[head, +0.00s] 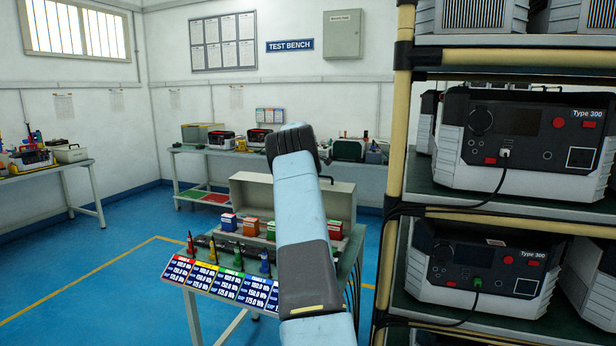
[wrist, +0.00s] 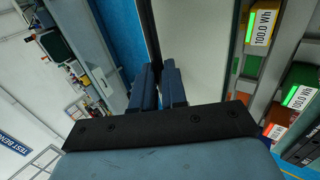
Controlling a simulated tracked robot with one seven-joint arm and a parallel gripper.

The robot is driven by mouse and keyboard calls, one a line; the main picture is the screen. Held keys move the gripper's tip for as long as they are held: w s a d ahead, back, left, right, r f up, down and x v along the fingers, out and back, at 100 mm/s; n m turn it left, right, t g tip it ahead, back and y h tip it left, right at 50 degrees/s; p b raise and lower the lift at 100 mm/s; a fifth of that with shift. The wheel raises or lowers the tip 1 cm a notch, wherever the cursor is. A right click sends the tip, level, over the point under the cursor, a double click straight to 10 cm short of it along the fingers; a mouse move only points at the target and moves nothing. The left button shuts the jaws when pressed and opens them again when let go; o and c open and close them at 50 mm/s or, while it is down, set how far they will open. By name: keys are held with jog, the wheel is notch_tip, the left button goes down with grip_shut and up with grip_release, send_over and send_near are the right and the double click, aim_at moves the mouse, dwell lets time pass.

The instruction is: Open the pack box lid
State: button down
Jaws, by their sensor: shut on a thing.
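A pale panel, which looks like the lid (wrist: 195,50), fills the middle of the wrist view. My gripper (wrist: 158,72) is shut on the lid at its left edge in that view, with the two dark blue fingers close together. In the head view my arm hides the gripper. The exact grip and the lid's angle are hard to tell.
A rack (head: 397,150) with Type 300 units and hanging cables is close on the right. Blue floor is free at left.

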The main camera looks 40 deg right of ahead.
jog(key=shift+s+d, duration=0.2)
jog(key=shift+s, duration=0.15)
jog(key=c, duration=1.5)
grip_release()
jog(key=shift+r, duration=0.1)
jog(key=o, duration=0.3)
jog(key=shift+w+a, duration=0.2)
jog(key=shift+a, duration=0.05)
jog(key=shift+o, duration=0.2)
jog(key=shift+a, duration=0.1)
jog(key=v, duration=1.3)
jog(key=shift+a, duration=0.15)
jog(key=shift+r, duration=0.15)
